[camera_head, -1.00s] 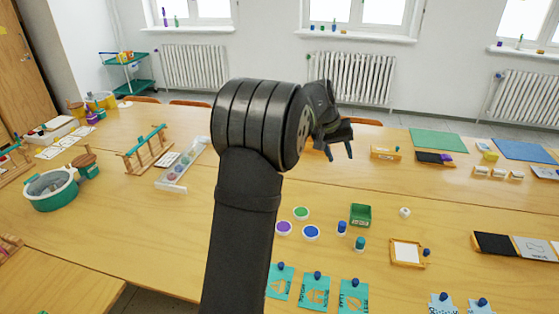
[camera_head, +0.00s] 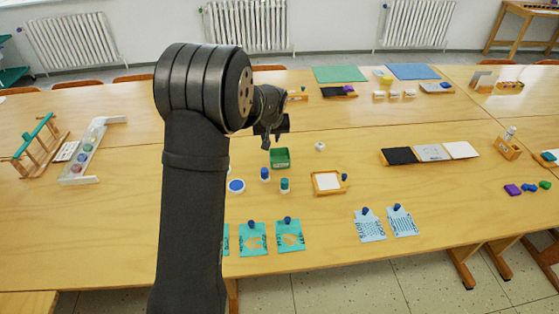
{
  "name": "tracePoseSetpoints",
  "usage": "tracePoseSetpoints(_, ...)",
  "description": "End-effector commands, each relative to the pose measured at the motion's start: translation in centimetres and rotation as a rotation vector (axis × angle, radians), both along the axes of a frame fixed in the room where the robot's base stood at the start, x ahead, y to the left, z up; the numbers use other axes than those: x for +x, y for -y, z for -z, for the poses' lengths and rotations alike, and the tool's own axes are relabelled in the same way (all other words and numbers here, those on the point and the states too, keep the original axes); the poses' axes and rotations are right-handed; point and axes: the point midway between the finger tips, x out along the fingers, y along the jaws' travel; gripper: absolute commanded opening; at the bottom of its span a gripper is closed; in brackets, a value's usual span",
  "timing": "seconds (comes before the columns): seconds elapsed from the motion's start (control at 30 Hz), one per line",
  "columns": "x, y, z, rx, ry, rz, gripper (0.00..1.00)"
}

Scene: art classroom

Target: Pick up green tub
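A small green open box (camera_head: 280,158) sits on the near wooden table, just below my gripper in the picture. A round white tub with green contents, seen earlier near the blue one, is now hidden behind my arm. I cannot tell which of the two is the green tub. My gripper (camera_head: 272,138) hangs above the table with its fingers apart and nothing visible between them. It is clear of the green box.
A round blue tub (camera_head: 236,185) and two small jars, one blue-topped (camera_head: 265,174) and one teal-topped (camera_head: 284,185), stand near the box. A framed white board (camera_head: 328,182) lies to the right. Teal cards (camera_head: 253,239) lie in front.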

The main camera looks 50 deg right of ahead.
Motion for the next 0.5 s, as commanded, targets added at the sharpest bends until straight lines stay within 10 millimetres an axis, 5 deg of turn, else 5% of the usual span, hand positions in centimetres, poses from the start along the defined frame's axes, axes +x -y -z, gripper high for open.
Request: tracePoseSetpoints(0.5,2.7,2.5,8.8,0.003,-0.002,-0.001,0.28)
